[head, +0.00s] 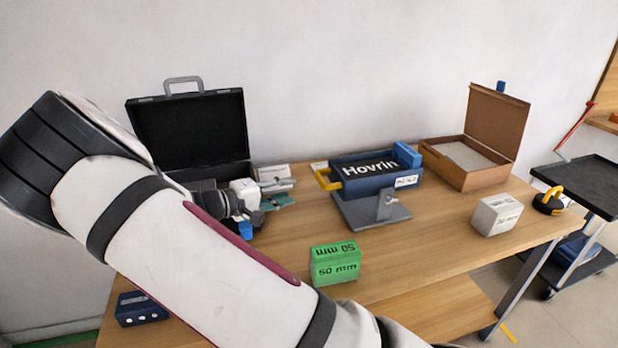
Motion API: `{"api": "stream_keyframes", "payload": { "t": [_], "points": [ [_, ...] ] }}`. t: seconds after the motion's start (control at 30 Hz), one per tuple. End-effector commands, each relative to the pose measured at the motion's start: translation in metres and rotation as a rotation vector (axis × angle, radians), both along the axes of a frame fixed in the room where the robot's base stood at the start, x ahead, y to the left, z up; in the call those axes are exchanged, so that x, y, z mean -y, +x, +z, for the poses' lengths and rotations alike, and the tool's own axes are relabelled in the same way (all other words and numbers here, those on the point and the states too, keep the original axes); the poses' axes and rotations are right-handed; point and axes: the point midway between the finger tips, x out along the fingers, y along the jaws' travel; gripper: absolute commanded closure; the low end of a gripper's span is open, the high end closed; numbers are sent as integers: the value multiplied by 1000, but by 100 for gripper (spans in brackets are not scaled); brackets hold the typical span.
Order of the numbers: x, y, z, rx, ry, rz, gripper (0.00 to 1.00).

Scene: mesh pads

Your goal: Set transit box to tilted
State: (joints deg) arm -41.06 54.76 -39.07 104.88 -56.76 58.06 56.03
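The likely transit box is a blue open-topped box (378,177) marked "Hovrin" in white on a black panel, with a yellow handle (328,179) at its left and a blue block at its right. It rests on a grey metal stand (371,211) on the table; its exact angle is hard to judge. My gripper (268,195) seems to be the dark and white assembly behind my arm, left of the blue box and apart from it. Its fingers are small and partly lost against green and grey parts, so I cannot tell their opening.
An open black case (190,128) stands at the back left of the wooden table (425,235). An open brown box (484,118) is at the back right. A green block (335,264) and a white block (496,215) stand near the front. A dark cart (580,185) is at right.

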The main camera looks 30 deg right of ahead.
Motion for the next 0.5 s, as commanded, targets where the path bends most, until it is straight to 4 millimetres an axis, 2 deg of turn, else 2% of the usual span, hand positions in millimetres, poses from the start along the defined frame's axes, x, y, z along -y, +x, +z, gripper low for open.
{"api": "stream_keyframes", "payload": {
  "t": [0.13, 0.23, 0.5],
  "points": [
    [0, 7, -2, 4, -29, 19, 65],
    [9, 7, -4, 5, -29, 18, 65],
    [56, 12, -13, 3, -28, 14, 65]
  ]
}}
